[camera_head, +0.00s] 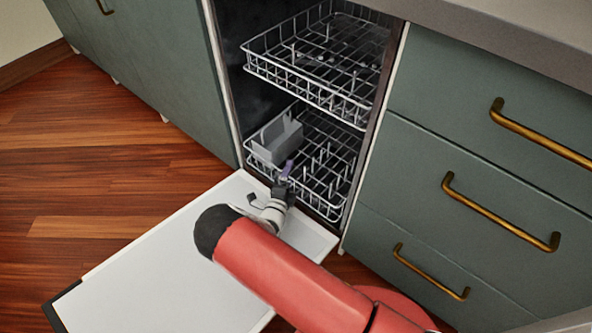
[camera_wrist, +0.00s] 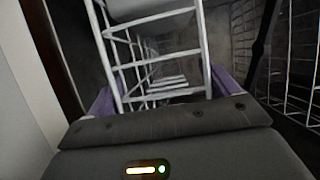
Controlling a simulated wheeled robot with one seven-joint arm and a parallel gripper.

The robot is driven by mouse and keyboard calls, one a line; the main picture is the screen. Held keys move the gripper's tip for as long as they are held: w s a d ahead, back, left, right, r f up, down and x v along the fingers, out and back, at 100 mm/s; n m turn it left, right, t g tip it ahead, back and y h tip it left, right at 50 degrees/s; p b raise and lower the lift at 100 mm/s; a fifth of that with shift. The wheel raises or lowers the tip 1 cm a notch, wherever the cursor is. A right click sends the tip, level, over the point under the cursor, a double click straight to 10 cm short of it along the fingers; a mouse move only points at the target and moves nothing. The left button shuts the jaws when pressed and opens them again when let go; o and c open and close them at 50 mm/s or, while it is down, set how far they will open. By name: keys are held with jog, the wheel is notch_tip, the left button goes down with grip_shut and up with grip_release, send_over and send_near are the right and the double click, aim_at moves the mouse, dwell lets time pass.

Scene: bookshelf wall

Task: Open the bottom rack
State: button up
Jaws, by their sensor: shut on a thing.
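The bottom rack (camera_head: 325,165) is a silver wire basket low inside the open dishwasher, with upright tines and a grey cutlery holder (camera_head: 277,139) at its left. Its wires also fill the middle of the wrist view (camera_wrist: 150,73). My gripper (camera_head: 287,172), with purple fingers, is at the front edge of this rack. In the wrist view one finger stands on each side of the front wires, and the gripper is shut on the rack. The exact contact is partly hidden by the gripper body.
The dishwasher door (camera_head: 165,255) lies folded down beneath my arm. The upper rack (camera_head: 320,62) sits above, slightly forward. Green drawers with brass handles (camera_head: 500,212) stand to the right, a green cabinet (camera_head: 155,70) to the left. Wooden floor (camera_head: 90,165) is clear at left.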

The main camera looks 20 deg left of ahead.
jog(key=s+a, duration=0.2)
jog(key=s, duration=0.3)
jog(key=s+a, duration=0.2)
jog(key=s, duration=0.4)
jog(key=s+a+r+b, duration=0.1)
jog(key=s+a, duration=0.2)
jog(key=s, duration=0.3)
jog(key=shift+a, duration=0.1)
jog(key=o, duration=1.2)
jog(key=shift+f, duration=0.1)
jog(key=shift+s, duration=0.1)
